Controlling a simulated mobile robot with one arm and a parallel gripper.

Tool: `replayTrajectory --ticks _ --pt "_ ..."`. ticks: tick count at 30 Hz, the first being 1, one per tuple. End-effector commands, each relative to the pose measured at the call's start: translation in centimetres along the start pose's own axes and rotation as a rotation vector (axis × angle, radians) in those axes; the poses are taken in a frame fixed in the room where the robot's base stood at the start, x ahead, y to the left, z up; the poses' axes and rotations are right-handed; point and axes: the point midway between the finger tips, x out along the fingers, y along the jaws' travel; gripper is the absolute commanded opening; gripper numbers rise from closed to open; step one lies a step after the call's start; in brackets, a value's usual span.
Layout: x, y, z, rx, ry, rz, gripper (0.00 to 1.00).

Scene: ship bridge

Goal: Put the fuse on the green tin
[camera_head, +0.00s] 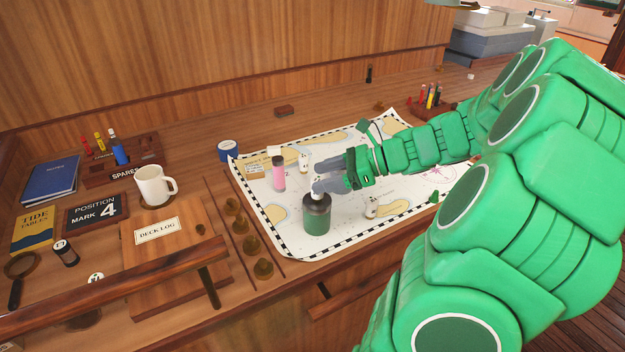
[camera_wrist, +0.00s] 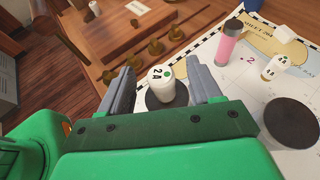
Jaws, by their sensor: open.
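The green tin (camera_head: 317,219) stands upright on the chart, with a dark round top (camera_wrist: 181,97). A white fuse (camera_wrist: 161,84) marked 2A with a green dot stands upright on that top; its white body also shows in the head view (camera_head: 319,187). My gripper (camera_wrist: 162,90) is open. Its two grey fingers are on either side of the fuse, with a visible gap to each. In the head view my gripper (camera_head: 326,172) is just above the tin and partly hides the fuse.
A pink tin (camera_head: 278,175) and another white fuse (camera_wrist: 274,68) stand close by on the chart (camera_head: 285,235). Another small white piece (camera_head: 371,208) is right of the green tin.

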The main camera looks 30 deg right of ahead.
Motion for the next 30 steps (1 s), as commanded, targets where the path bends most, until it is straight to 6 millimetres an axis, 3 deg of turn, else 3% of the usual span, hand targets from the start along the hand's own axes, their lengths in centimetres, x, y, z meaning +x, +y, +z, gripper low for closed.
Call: replayTrajectory --ticks 9,18,25,30 --pt "-5.6 0.0 -0.1 0.001 0.000 -0.003 0.64" --pt "-7.9 0.1 0.0 0.002 -0.002 0.001 0.64" --pt "-7.1 0.7 0.4 -0.027 0.017 0.027 0.64" --pt "-3.2 3.7 1.9 -0.154 0.093 0.141 0.64"
